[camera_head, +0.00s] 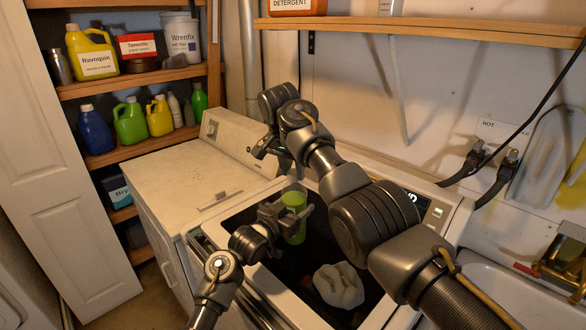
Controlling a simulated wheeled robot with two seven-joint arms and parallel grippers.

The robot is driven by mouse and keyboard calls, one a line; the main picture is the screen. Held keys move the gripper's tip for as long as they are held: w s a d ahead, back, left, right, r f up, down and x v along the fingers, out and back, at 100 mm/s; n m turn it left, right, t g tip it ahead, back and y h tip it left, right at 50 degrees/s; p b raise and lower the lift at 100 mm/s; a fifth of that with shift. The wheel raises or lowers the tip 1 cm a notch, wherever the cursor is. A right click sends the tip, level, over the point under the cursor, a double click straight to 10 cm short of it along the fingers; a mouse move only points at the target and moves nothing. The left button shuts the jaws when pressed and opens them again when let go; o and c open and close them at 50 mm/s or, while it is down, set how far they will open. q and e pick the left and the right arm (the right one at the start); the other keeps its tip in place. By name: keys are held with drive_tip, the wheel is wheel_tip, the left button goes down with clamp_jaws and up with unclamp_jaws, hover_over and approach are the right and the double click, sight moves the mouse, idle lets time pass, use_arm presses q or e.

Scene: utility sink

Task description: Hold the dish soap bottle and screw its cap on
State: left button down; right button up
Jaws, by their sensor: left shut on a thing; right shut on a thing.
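The dish soap bottle (295,228) is green with a paler upper part. It stands upright over the dark top of the right-hand machine. My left gripper (287,217) is shut around the bottle from the left side. My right gripper (265,150) is above and to the left of the bottle, apart from it, near the back of the machines. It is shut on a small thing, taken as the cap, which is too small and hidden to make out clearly.
A white crumpled cloth (339,285) lies on the machine's dark top, right of the bottle. A white washer (195,170) stands left. Shelves (140,82) with several bottles are at the left back. A wooden shelf (430,30) and hose taps (490,158) are on the wall. A sink (500,290) is at right.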

drive_tip(key=shift+a+m, duration=0.1)
drive_tip(key=shift+m, duration=0.9)
drive_tip(key=o, duration=1.5)
